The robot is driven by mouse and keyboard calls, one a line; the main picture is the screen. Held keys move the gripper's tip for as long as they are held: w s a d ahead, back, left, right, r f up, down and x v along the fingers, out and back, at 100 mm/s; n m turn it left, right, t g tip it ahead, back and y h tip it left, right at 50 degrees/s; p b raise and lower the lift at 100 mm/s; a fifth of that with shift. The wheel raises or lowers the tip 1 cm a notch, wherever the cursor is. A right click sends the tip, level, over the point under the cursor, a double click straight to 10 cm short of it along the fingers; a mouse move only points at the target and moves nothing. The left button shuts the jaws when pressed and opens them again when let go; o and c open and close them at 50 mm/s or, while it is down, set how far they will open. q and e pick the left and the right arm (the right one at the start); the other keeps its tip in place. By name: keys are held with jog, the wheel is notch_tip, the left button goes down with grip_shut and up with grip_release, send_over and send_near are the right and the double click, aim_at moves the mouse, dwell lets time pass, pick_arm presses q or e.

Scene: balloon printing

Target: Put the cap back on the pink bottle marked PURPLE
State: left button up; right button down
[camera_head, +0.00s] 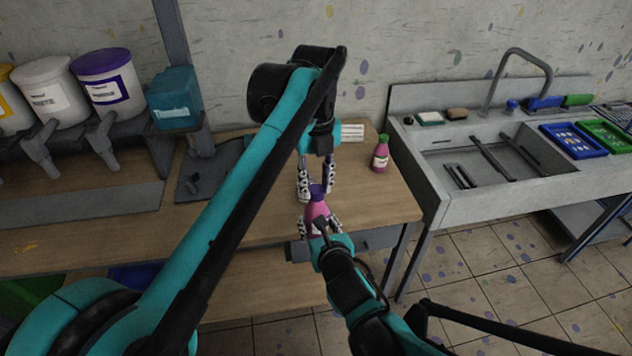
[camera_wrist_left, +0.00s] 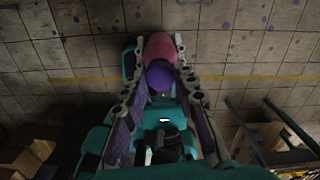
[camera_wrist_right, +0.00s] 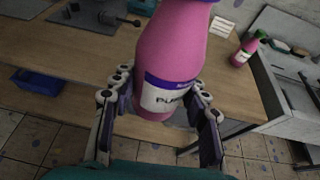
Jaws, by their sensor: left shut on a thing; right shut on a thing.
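The pink bottle (camera_head: 317,212) is held upright above the table's front edge. Its label has a purple band and reads only partly, "PU...", in the right wrist view (camera_wrist_right: 165,98). The purple cap (camera_head: 316,190) is at the bottle's top; it also shows in the left wrist view (camera_wrist_left: 160,76) in line with the pink body (camera_wrist_left: 158,46). I cannot tell if it is fully seated. My left gripper (camera_head: 317,187) is above, shut on the cap from both sides. My right gripper (camera_head: 319,226) is shut on the bottle's lower body.
A second pink bottle with a green cap (camera_head: 381,154) stands at the table's right end by a white card (camera_head: 352,132). White tubs (camera_head: 51,88) and a teal box (camera_head: 174,98) are at left. A sink (camera_head: 480,165) is at right. The wooden table (camera_head: 375,205) is mostly clear.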

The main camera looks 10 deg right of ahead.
pick_arm(q)
jog(key=m, duration=0.6)
jog(key=shift+m, duration=0.3)
jog(key=o, duration=0.7)
jog(key=shift+r, duration=2.25)
jog(key=shift+c, duration=0.6)
